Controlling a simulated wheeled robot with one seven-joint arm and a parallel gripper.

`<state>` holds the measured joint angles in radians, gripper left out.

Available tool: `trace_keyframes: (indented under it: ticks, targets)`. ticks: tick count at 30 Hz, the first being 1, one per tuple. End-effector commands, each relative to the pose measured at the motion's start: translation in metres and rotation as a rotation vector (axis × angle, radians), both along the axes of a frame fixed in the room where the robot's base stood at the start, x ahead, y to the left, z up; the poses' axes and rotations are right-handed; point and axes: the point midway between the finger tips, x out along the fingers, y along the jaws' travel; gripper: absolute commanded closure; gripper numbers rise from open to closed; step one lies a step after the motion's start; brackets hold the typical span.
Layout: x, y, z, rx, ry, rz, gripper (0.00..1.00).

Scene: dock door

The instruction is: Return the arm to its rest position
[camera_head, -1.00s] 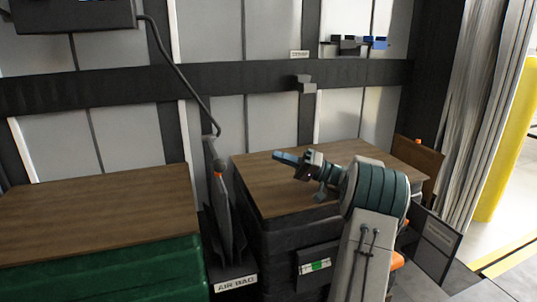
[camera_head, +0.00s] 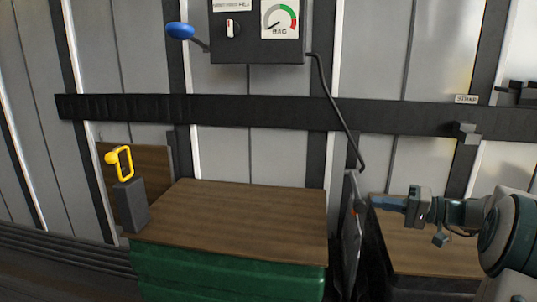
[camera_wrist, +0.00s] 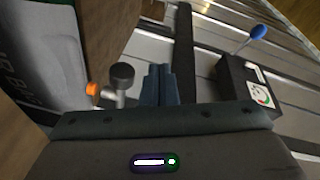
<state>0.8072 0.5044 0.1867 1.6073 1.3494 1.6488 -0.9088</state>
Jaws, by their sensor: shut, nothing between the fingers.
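My gripper (camera_head: 386,202) reaches in from the right of the head view, pointing left. Its blue fingers are together with nothing between them, in front of or over the left end of the right-hand wooden top (camera_head: 425,250); the exact height cannot be told. My arm runs off the right edge, so most of it is hidden. In the wrist view the closed fingers (camera_wrist: 160,85) point away toward the slatted wall, apart from anything else. A grey fitting with an orange end (camera_wrist: 108,90) shows just left of them.
A gauge box (camera_head: 257,32) with a blue-knobbed lever (camera_head: 180,30) hangs on the wall; its hose (camera_head: 335,105) drops to a dark upright bag (camera_head: 352,235). A green load (camera_head: 230,268) with a wooden top (camera_head: 240,215) stands left. A yellow handle (camera_head: 123,162) is farther left.

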Motion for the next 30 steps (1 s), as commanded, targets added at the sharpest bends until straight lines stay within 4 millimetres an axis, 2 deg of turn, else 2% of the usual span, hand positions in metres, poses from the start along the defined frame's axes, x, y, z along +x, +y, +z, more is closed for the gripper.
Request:
trace_keyframes:
  ticks: [1, 6, 12, 18, 24, 30]
  targets:
    - [-0.008, 0.029, 0.026, -0.060, 0.072, 0.036, 1.00]
    - [-0.047, 0.100, 0.045, -0.279, 0.306, 0.109, 1.00]
    - [-0.109, 0.151, 0.069, -0.566, 0.494, 0.130, 1.00]
    - [-0.174, 0.170, 0.097, -0.857, 0.579, 0.092, 1.00]
    - [-0.231, 0.168, 0.129, -1.122, 0.557, 0.011, 1.00]
    - [-0.264, 0.157, 0.153, -1.294, 0.471, -0.069, 1.00]
